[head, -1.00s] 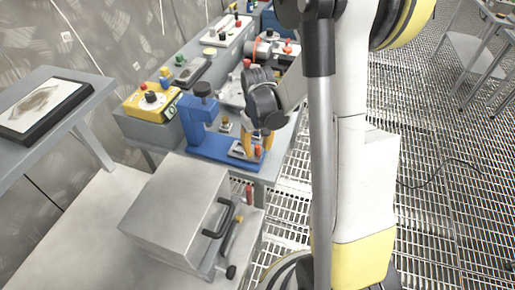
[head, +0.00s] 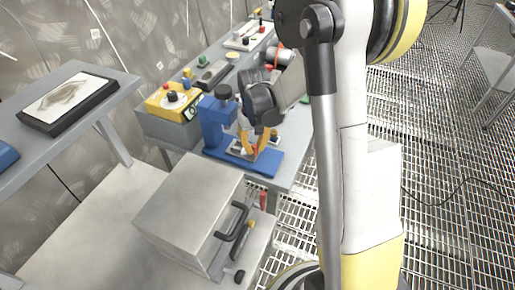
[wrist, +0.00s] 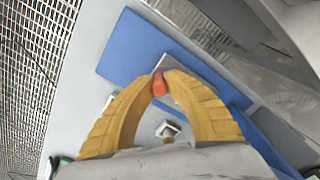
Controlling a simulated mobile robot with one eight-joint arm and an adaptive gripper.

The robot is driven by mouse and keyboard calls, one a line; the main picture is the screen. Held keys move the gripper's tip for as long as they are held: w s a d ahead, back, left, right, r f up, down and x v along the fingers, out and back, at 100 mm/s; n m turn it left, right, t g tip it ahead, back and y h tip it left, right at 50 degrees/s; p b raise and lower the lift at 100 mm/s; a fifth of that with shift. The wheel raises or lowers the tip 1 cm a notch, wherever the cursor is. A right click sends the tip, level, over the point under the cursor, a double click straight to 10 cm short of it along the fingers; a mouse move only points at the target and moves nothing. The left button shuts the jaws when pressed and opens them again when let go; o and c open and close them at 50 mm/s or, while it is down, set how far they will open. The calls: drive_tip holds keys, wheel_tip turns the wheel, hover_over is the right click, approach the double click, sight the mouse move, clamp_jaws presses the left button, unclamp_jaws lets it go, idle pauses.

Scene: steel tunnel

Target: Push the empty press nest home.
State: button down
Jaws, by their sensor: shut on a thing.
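The blue press (head: 213,122) stands on the bench, a black knob on its top and a flat blue base (head: 265,166) reaching to the right. The grey metal nest (head: 236,147) sits on the base beside the press column, partly hidden by my fingers. Its small orange-red knob (wrist: 160,84) is between my yellow fingertips in the wrist view. My gripper (head: 255,150) is shut on this knob, low over the base. A small square metal piece (wrist: 168,130) shows between the fingers. I cannot see into the nest clearly.
A yellow control box (head: 172,101) stands left of the press. A grey metal case (head: 190,205) with a black handle is in front. A tablet-like panel (head: 68,103) lies on the left table. The base's right end is clear.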

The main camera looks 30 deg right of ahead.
drive_tip(key=c, duration=1.4)
unclamp_jaws()
drive_tip(key=shift+o, duration=0.2)
wheel_tip(320, 180, up, 12)
